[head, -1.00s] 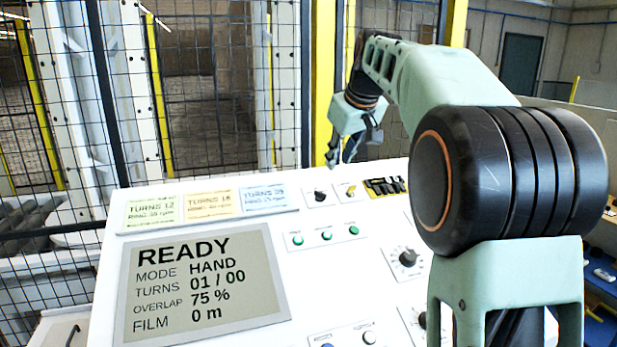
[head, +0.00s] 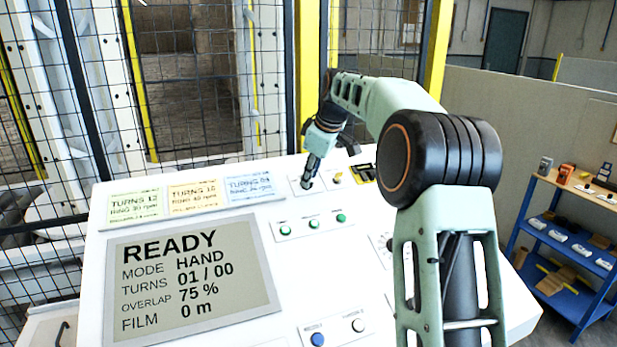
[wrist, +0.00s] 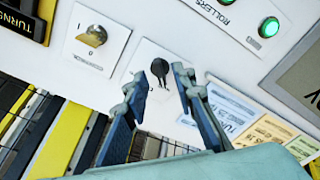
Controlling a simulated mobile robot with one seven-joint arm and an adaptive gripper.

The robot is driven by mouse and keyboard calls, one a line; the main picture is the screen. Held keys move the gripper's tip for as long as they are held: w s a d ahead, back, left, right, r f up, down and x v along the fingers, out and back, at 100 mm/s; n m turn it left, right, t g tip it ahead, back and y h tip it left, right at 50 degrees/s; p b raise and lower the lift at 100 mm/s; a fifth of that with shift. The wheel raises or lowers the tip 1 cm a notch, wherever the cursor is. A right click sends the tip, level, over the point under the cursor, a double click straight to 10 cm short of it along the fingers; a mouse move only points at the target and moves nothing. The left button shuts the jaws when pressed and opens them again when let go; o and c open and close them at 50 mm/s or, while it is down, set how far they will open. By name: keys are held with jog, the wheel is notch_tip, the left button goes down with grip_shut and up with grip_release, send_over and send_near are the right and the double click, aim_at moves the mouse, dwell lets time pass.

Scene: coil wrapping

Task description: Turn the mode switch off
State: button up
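A black-knobbed switch (wrist: 159,68) on a white plate shows in the wrist view; its label is not legible, so I cannot confirm it is the mode switch. In the head view its plate (head: 297,188) is at the panel's upper edge, with the knob largely hidden by my gripper (head: 309,181). In the wrist view my gripper (wrist: 157,76) is open, its two fingers on either side of the knob. I cannot tell whether they touch it. The display (head: 190,285) reads READY, MODE HAND.
A yellow-knobbed switch (wrist: 94,37) sits beside the black one. Green buttons (head: 313,223) lie just below in the head view. Turns cards (head: 194,198) stand left of the switch. A mesh fence (head: 190,90) rises behind the panel. A blue shelf (head: 570,250) stands at right.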

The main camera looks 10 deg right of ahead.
jog(key=shift+x, duration=0.9)
jog(key=shift+c, duration=0.4)
grip_shut()
jog(key=shift+m, duration=0.3)
jog(key=m, duration=0.3)
jog(key=shift+r+p, duration=0.1)
jog(key=shift+p, duration=0.2)
jog(key=m, duration=0.5)
jog(key=shift+h+p, duration=0.3)
jog(key=shift+p, duration=0.05)
jog(key=shift+m, duration=0.3)
